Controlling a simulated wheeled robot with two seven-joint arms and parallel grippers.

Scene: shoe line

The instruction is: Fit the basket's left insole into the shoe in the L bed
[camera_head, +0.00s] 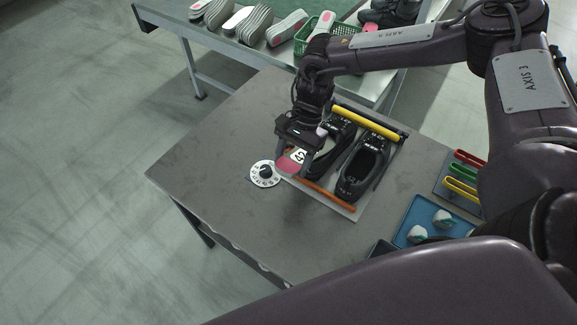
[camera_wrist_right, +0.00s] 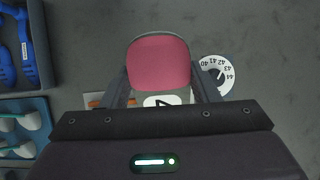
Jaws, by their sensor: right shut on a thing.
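My right gripper (camera_head: 296,150) points down over the left part of the shoe fixture. It is shut on an insole (camera_head: 288,163) with a pink heel end and a white patch with a dark mark. In the right wrist view the insole's pink end (camera_wrist_right: 160,62) sticks out beyond the fingers (camera_wrist_right: 163,95). Two black shoes lie side by side on the fixture board (camera_head: 345,207). The left shoe (camera_head: 335,155) is partly hidden by my gripper; the right shoe (camera_head: 362,172) shows its opening. I cannot read a bed letter. The green basket (camera_head: 344,29) stands on the back table.
A yellow bar (camera_head: 366,122) and an orange bar (camera_head: 322,195) edge the fixture. A white numbered dial (camera_head: 265,174) lies left of it. A blue tray (camera_head: 407,235) and coloured-handled tools (camera_head: 462,185) are at right. The table's left side is clear.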

